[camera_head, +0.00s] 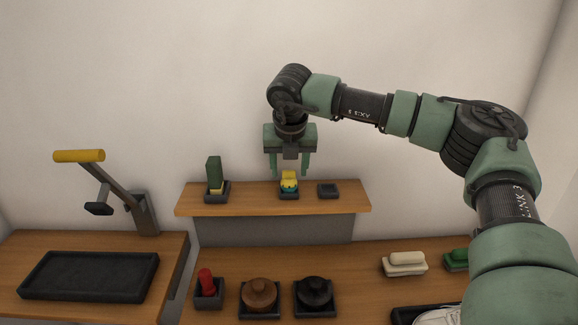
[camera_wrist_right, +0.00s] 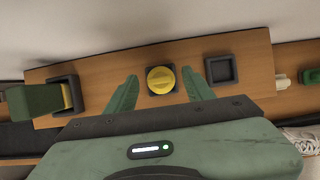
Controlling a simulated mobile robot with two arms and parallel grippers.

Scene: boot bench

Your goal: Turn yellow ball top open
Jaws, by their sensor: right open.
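The yellow ball top (camera_head: 289,178) sits on a small teal-and-yellow item in a dark square holder (camera_head: 289,194) on the raised wooden shelf. In the right wrist view the round yellow top (camera_wrist_right: 161,80) lies between the two green fingers. My right gripper (camera_head: 290,172) points down from above it, with its fingers open on either side and apart from the top. It also shows in the right wrist view (camera_wrist_right: 160,82). My left gripper is not in view.
On the shelf (camera_head: 240,208), a green block (camera_head: 214,170) stands left and an empty dark holder (camera_head: 328,190) right. Below are a red-topped item (camera_head: 206,282), a brown round tin (camera_head: 260,291), a black one (camera_head: 314,290) and brushes (camera_head: 405,261). A yellow-handled lever (camera_head: 80,156) stands left.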

